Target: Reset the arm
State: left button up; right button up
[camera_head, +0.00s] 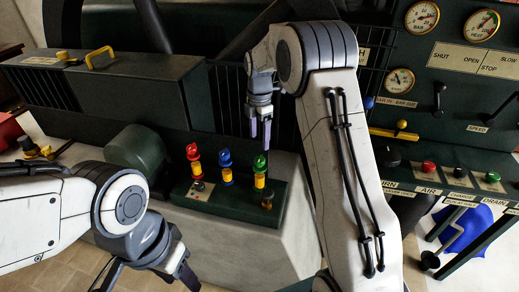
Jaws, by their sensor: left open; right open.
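My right arm rises through the middle of the head view and bends over to the left at its top. Its gripper (260,128) points down, open and empty, with its fingers a short way apart. It appears above and behind the green-topped handle (260,165); I see no contact. My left arm comes in from the left edge. Its gripper (148,280) is low in the view, open wide and pointing down, with nothing visible between the fingers. The lower fingertips are close to the bottom edge.
A dark green base (222,203) carries red-topped (193,152), blue-topped (225,160) and green-topped handles. A dark cabinet (120,90) with a yellow handle stands behind. At right, a panel (465,110) holds gauges, levers and buttons. A blue item (467,232) lies below it.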

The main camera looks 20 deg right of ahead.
notch_tip(320, 180, up, 2)
jog(key=shift+r, duration=0.1)
dwell(0.4)
jog(key=s+a+r+m, duration=0.4)
jog(key=s+a+m, duration=0.1)
jog(key=s+a, duration=0.95)
jog(key=s+a+f+m, duration=0.1)
jog(key=s+m, duration=0.1)
jog(key=s, duration=0.5)
jog(key=s+a+m, duration=0.1)
jog(key=s+m, duration=0.2)
jog(key=s, duration=0.4)
jog(key=s+a+f+m+y, duration=0.1)
jog(key=s+m, duration=0.2)
jog(key=s, duration=0.4)
jog(key=shift+s+f, duration=0.3)
